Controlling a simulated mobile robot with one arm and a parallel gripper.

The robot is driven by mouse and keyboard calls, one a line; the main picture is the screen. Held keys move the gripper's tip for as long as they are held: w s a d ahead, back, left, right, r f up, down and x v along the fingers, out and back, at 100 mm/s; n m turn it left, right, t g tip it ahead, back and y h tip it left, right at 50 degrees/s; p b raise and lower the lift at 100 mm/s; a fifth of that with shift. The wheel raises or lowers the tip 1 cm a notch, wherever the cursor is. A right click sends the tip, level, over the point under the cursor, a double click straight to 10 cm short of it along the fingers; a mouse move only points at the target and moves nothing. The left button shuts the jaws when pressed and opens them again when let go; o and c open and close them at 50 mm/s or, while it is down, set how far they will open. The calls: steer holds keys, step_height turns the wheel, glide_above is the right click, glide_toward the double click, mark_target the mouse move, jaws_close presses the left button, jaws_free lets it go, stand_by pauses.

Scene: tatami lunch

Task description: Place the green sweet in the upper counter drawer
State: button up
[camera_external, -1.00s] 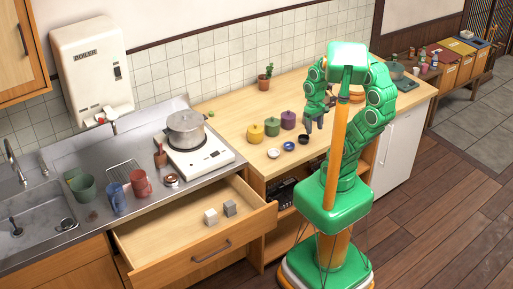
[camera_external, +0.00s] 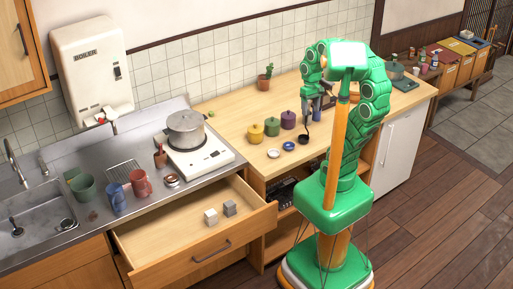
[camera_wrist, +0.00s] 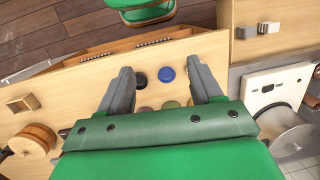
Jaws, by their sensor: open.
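A tiny green object (camera_external: 211,113) lies at the back of the wooden counter beside the pot. It may be the green sweet, but it is too small to be sure. The upper counter drawer (camera_external: 141,239) is pulled open, with a white cube (camera_external: 210,216) and a grey cube (camera_external: 229,208) inside. It also shows at the top right of the wrist view (camera_wrist: 250,52). My gripper (camera_external: 310,119) is over the wooden counter near the dishes, far to the right of that green object. In the wrist view my gripper (camera_wrist: 160,74) is open, its fingers apart with nothing held between them.
A pot (camera_external: 186,129) sits on the stove. A cactus (camera_external: 265,78) stands behind. Mugs (camera_external: 141,184) are by the sink.

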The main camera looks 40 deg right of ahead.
steer(key=w+d+r+m, duration=0.2)
steer(key=w+d, duration=0.3)
steer(key=w, duration=0.4)
steer(key=w+d+r+m+t, duration=0.1)
steer(key=w+d+r+m, duration=0.1)
steer(key=w+d, duration=0.5)
steer(key=w+d+r+m, duration=0.1)
steer(key=w+d+r, duration=0.15)
steer(key=w, duration=0.75)
steer(key=w+d+f+m+h, duration=0.1)
steer(key=w+d+f+m, duration=0.15)
steer(key=w+d, duration=0.8)
steer(key=w+d+f+m+t, duration=0.1)
steer(key=w+d+f, duration=0.2)
steer(key=d, duration=0.5)
steer(key=w+d+f+m, duration=0.2)
steer(key=w+d+f, duration=0.15)
steer(key=d, duration=0.45)
step_height(320, 180, down, 19)
steer(key=shift+w+a, duration=0.1)
steer(key=shift+a, duration=0.05)
steer(key=shift+a+f, duration=0.2)
steer(key=shift+f, duration=3.15)
